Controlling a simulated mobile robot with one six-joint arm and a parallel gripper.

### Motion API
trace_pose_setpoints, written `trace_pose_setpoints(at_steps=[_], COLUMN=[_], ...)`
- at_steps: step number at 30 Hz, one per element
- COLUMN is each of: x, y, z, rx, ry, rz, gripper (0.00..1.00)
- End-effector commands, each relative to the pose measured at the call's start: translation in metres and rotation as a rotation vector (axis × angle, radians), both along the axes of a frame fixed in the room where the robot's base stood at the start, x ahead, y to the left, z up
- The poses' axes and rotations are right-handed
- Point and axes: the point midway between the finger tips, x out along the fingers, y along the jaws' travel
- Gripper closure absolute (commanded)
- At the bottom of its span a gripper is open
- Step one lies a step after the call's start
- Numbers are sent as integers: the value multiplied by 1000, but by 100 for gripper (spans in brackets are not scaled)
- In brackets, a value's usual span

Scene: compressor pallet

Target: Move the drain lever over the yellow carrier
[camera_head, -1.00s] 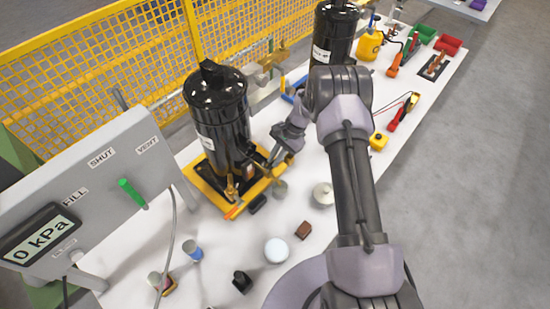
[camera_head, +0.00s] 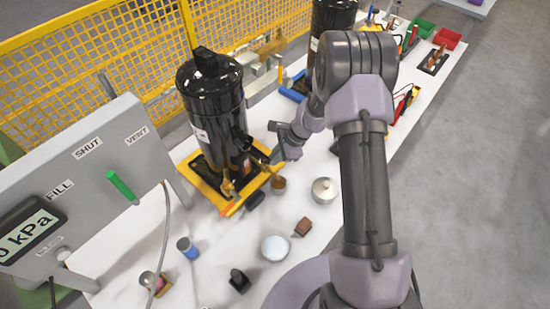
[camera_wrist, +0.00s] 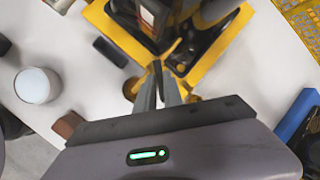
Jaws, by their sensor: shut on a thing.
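The yellow carrier (camera_head: 207,193) is a flat frame on the white table, with a black compressor (camera_head: 213,105) standing upright on it. It also shows in the wrist view (camera_wrist: 118,38). My gripper (camera_head: 276,158) is at the carrier's right side, low beside the compressor. In the wrist view my gripper's fingertips (camera_wrist: 159,72) are close together on a thin yellowish piece, which I take as the drain lever (camera_wrist: 172,47). The lever lies over the carrier's edge; its far end is hard to make out. In the head view my gripper largely hides it.
A small brass-coloured cup (camera_head: 279,183) stands just below my gripper. A black block (camera_head: 255,199), a white round lid (camera_head: 275,248), a brown block (camera_head: 303,227) and a silver pot (camera_head: 323,190) stand nearby. A grey gauge panel (camera_head: 90,185) is at left.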

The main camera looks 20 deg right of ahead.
Motion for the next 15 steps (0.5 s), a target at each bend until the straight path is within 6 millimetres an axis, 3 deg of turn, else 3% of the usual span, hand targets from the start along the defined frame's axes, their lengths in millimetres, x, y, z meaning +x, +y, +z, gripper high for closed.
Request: trace_pose_setpoints(at_steps=[15], x=[-2], y=[1], z=[1], rx=[0], ry=[-1], rz=[-52], gripper=[100])
